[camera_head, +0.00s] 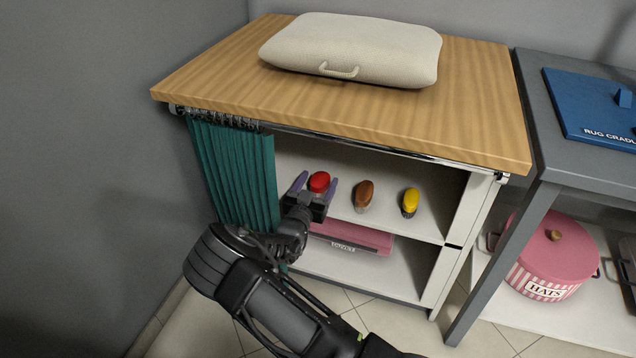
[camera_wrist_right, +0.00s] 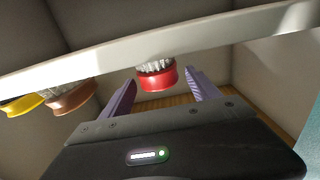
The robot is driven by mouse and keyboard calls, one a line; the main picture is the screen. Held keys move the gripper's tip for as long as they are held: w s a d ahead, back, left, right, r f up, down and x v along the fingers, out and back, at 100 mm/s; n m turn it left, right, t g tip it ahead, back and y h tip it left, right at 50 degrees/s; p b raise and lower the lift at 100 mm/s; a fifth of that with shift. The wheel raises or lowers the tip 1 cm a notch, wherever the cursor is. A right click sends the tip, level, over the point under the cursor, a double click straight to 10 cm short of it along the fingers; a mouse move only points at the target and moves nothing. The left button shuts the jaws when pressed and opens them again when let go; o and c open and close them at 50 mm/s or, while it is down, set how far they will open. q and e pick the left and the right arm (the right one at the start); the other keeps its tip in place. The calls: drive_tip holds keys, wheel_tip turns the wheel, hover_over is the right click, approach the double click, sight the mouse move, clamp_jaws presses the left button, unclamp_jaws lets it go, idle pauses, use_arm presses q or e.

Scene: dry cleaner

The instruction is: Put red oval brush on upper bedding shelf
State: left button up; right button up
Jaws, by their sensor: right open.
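The red oval brush (camera_head: 319,181) is on or just above the upper shelf (camera_head: 389,219) of the cabinet, at its left side near the curtain. In the right wrist view, which is upside down, the red brush (camera_wrist_right: 157,79) has its bristles toward the shelf and its red back away from it. My right gripper (camera_head: 316,187) is open, with its purple fingers on either side of the brush. The wrist view shows gaps between the fingers (camera_wrist_right: 160,90) and the brush. The shelf edge hides the bristle tips. My left gripper is not in view.
A brown brush (camera_head: 364,195) and a yellow brush (camera_head: 410,201) stand to the right on the same shelf. A teal curtain (camera_head: 235,175) bounds the opening on the left. The wooden top (camera_head: 200,85) overhangs. A pink box (camera_head: 350,236) lies on the lower shelf.

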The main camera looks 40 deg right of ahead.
drive_tip(key=shift+p, duration=0.35)
drive_tip(key=p+v, duration=0.2)
drive_tip(key=v, duration=0.4)
drive_tip(key=shift+s+a+r, duration=0.1)
drive_tip(key=shift+a, duration=0.25)
drive_tip(key=shift+s+a, duration=0.35)
drive_tip(key=shift+a, duration=0.15)
